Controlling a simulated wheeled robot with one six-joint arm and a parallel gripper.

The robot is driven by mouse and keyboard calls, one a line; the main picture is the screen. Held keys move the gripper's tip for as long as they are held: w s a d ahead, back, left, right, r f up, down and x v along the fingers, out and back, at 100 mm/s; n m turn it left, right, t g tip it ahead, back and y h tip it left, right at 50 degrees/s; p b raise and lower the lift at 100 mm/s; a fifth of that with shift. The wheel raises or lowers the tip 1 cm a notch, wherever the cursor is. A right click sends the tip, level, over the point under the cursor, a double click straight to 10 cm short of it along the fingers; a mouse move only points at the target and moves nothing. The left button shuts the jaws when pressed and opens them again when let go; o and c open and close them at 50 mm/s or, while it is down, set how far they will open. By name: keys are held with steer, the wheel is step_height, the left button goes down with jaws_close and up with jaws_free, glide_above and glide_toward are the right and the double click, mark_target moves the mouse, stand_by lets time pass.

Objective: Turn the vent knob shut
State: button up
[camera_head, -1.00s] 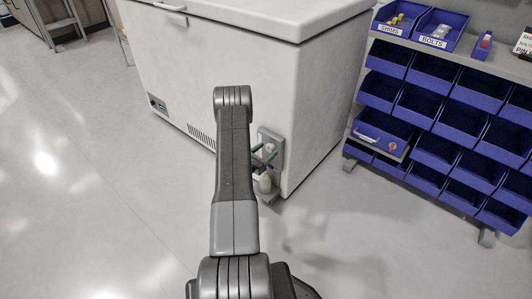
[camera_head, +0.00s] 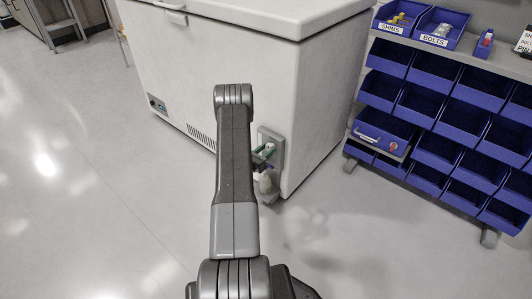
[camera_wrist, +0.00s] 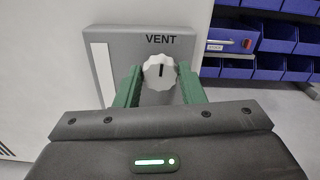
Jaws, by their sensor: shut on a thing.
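The vent knob (camera_wrist: 160,70) is a white scalloped dial on a grey plate (camera_wrist: 112,42) marked VENT, in the wrist view. Its dark pointer mark stands upright, towards the lettering. My gripper (camera_wrist: 160,75) has one green finger on each side of the knob and is shut on it. In the head view the plate (camera_head: 277,143) is low on the freezer's corner, and the green fingers of my gripper (camera_head: 265,152) show there, small and partly hidden behind my arm.
The white chest freezer (camera_head: 240,80) fills the middle of the head view. A rack of blue bins (camera_head: 425,148) stands to its right, with a drawer (camera_head: 384,134) sticking out. The floor in front and to the left is clear.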

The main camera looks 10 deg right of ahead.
steer(key=o, duration=1)
steer(key=shift+p+v, duration=1.5)
steer(key=shift+v, duration=5.45)
